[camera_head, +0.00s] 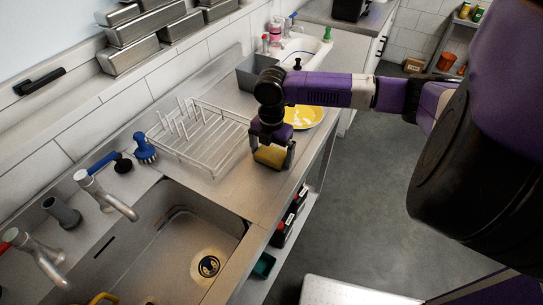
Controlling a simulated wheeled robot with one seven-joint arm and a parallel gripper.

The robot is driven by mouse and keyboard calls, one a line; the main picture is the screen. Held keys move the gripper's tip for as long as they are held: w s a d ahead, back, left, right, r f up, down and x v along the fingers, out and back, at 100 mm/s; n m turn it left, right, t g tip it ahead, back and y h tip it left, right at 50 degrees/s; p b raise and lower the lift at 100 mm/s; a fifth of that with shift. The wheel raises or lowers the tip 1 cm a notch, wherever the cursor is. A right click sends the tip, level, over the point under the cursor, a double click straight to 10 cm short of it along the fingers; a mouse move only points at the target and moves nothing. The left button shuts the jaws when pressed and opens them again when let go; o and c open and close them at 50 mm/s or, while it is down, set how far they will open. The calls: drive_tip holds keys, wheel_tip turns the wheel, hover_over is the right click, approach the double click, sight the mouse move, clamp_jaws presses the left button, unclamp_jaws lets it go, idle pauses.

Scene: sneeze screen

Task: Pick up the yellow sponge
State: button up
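The yellow sponge (270,156) is between the two fingers of my gripper (271,153), above or on the steel counter (222,197) near its front edge. The sponge fills the space between the fingers, with no clear gap at either side, so the gripper looks shut on it. The gripper points down, and its dark body hides the top of the sponge. I cannot tell whether the underside of the sponge touches the counter.
A white wire dish rack (198,140) stands left of my gripper. A yellow plate (304,117) lies behind it, partly hidden by my arm. A grey bin (257,72) stands farther back. A sink (165,240) is at the front left. Open floor lies to the right.

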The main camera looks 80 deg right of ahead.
sight(272, 153)
drive_tip(key=c, duration=1)
drive_tip(key=shift+r, duration=0.2)
wheel_tip(272, 153, up, 20)
drive_tip(key=shift+f+b, duration=0.15)
drive_tip(key=shift+b, duration=1.1)
